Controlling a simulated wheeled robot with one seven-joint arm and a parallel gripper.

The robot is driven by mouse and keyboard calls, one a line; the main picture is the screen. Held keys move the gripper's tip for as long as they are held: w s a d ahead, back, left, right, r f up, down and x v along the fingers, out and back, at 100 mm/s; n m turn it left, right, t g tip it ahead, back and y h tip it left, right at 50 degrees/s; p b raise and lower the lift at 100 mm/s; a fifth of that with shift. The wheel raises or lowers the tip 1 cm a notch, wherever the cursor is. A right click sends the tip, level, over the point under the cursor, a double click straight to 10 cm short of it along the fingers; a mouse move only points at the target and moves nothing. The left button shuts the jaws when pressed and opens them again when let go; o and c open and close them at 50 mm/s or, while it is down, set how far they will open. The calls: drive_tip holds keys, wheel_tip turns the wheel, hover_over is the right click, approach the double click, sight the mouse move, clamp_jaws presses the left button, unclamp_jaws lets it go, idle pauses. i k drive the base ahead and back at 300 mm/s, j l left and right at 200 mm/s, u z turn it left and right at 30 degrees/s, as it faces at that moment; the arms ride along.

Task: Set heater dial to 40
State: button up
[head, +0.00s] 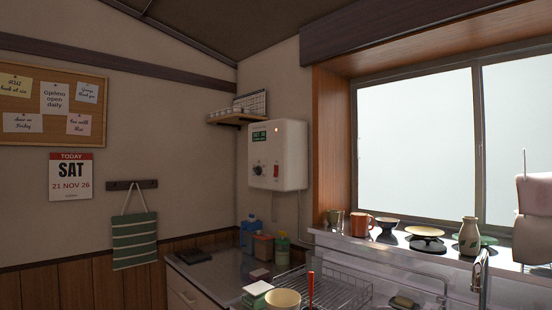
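The heater (290,153) is a white box on the wall, left of the window. A dark round dial (258,169) sits low on its front face. A small green display (260,136) is above the dial; its lettering is too small to read surely. A red part (276,170) is to the right of the dial, and a small orange light shows near the top. The dial's marks and pointer setting are too small to tell. My gripper is not in view.
Below the heater, a counter (208,270) holds bottles (250,235) and boxes. A wire dish rack (345,292), a bowl (283,300) and a faucet (480,272) are in front. Cups and dishes line the window sill. The space directly before the heater looks clear.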

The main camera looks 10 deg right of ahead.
sight(258, 170)
drive_tip(key=i+j+z, duration=0.1)
drive_tip(key=i+j, duration=0.25)
drive_tip(key=i+j+z, duration=0.1)
drive_tip(key=i+j, duration=0.75)
drive_tip(key=i+j+z, duration=0.15)
drive_tip(key=i+j, duration=0.25)
drive_tip(key=i+j+z, duration=0.1)
drive_tip(key=i+j, duration=0.3)
drive_tip(key=i+j+z, duration=0.1)
drive_tip(key=i+j, duration=0.25)
drive_tip(key=j, duration=0.2)
drive_tip(key=i+j, duration=0.35)
drive_tip(key=j, duration=0.2)
drive_tip(key=l+z, duration=0.05)
